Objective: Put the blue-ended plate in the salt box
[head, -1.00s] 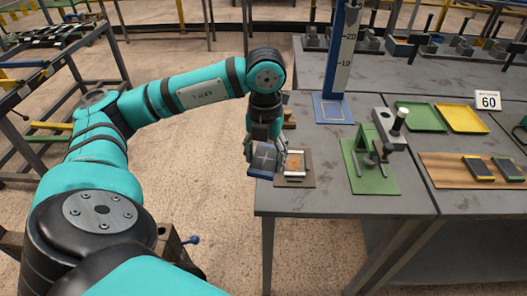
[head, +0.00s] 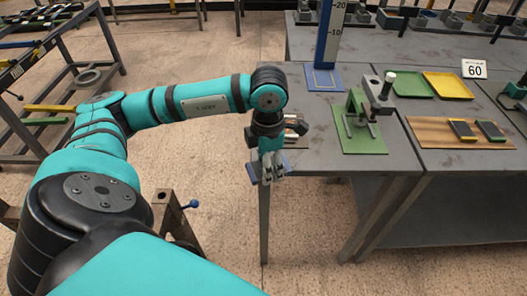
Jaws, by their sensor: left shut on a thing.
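My left gripper (head: 269,168) points down at the near left corner of the grey table. It is shut on a flat grey plate with a blue edge (head: 256,171), held partly in front of the table's front edge. The fingers hide part of the plate. Two dark plates lie on the wooden board at the right: one (head: 462,129) shows a yellow end, and the end colour of the other (head: 491,130) is hard to tell. I cannot make out which container is the salt box. My right gripper is not in view.
A green-based press (head: 361,137) stands right of my gripper. A blue-scaled post (head: 327,45), a green tray (head: 408,85), a yellow tray (head: 447,85) and a "60" sign (head: 474,69) stand behind. A partly hidden fixture (head: 296,126) is behind my gripper. Racks stand at left.

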